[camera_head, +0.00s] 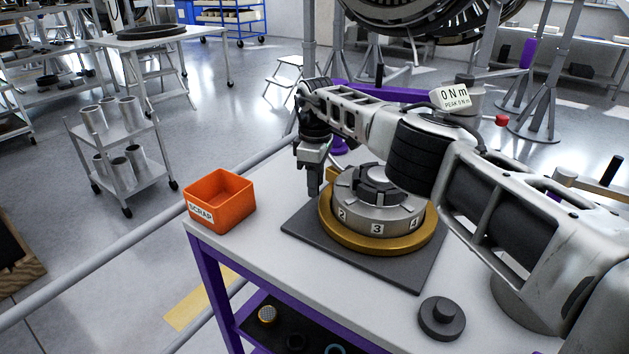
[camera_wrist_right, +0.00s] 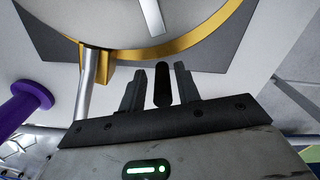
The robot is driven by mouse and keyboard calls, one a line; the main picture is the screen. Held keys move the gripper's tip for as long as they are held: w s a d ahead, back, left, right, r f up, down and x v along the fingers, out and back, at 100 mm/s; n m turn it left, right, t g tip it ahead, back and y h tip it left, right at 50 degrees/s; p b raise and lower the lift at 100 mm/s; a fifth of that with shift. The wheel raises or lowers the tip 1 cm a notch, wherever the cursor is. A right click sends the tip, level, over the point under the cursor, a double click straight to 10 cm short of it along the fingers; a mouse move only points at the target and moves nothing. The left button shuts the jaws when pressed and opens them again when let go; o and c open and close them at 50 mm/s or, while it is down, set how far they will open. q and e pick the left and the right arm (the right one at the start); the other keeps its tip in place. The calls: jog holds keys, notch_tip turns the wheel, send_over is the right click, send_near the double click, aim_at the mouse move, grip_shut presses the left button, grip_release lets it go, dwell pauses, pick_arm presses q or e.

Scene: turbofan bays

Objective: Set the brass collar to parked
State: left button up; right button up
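The brass collar (camera_head: 378,244) is a gold ring around a steel drum (camera_head: 376,213) numbered 2, 3, 4 on its front, on a dark mat (camera_head: 395,276). A gold block (camera_head: 333,176) stands at the collar's left rear. My right gripper (camera_head: 314,190) points down beside this block. In the right wrist view the collar (camera_wrist_right: 200,40) crosses the top, with its block and a steel rod (camera_wrist_right: 87,85). There my gripper's fingers (camera_wrist_right: 160,88) stand apart on either side of a dark upright bar (camera_wrist_right: 162,86), with narrow gaps. My left gripper is out of view.
An orange SCRAP bin (camera_head: 219,205) stands at the table's left corner. A dark round knobbed piece (camera_head: 442,316) sits near the front. A readout (camera_head: 453,97) shows 0 Nm, peak 0 Nm. A purple post (camera_wrist_right: 22,108) stands left in the wrist view.

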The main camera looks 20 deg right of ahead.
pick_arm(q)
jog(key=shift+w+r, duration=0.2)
pick_arm(e)
notch_tip(320, 180, up, 10)
jog(key=shift+r+b, duration=0.1)
jog(key=shift+b, duration=0.2)
pick_arm(q)
jog(key=p, duration=0.3)
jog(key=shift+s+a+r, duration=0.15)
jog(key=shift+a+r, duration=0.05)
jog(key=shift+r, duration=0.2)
pick_arm(e)
notch_tip(320, 180, up, 6)
jog(key=shift+f, duration=0.15)
